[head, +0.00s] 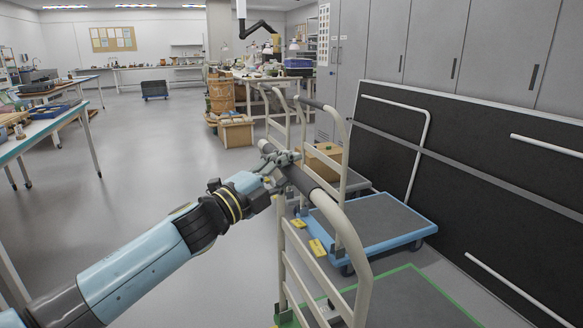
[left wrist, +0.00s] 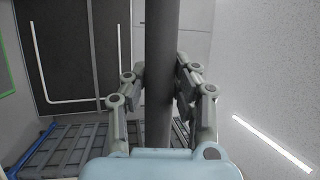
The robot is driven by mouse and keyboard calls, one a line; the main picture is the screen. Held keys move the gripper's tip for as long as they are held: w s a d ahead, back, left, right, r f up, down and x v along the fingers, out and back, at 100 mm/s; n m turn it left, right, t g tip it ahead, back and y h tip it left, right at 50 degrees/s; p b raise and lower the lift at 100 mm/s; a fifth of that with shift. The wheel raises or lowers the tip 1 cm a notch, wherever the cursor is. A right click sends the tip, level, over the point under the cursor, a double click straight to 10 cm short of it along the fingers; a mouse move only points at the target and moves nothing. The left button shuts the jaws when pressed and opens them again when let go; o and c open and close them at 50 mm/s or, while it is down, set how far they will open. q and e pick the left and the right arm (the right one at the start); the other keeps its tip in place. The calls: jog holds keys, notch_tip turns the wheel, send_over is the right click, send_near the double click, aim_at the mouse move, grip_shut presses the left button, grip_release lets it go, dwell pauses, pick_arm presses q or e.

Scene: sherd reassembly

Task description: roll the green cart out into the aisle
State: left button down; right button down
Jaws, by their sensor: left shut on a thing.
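The green cart stands at the bottom right of the head view, its grey deck (head: 408,300) edged in green and partly cut off by the frame. Its cream tube handle (head: 358,262) rises on the near side, with a dark grip along the top bar. My left gripper (head: 287,168) is shut around this top bar. In the left wrist view the bar (left wrist: 160,75) runs between the two fingers of my left gripper (left wrist: 161,90). The green edge (left wrist: 6,55) shows at the far left there. My right gripper is not in view.
A blue cart (head: 375,220) stands just beyond the green one, with another cart carrying a cardboard box (head: 322,158) behind it. Dark panels (head: 480,170) and grey lockers (head: 425,45) line the right. The grey floor (head: 150,180) at left is open, with tables (head: 50,130) beyond.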

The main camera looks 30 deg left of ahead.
pick_arm(q)
jog(key=shift+s+a+f, duration=0.15)
jog(key=shift+s+f, duration=0.1)
jog(key=c, duration=1.3)
grip_release()
jog(key=shift+o, duration=1.4)
jog(key=shift+r, duration=0.15)
jog(key=v, duration=1.2)
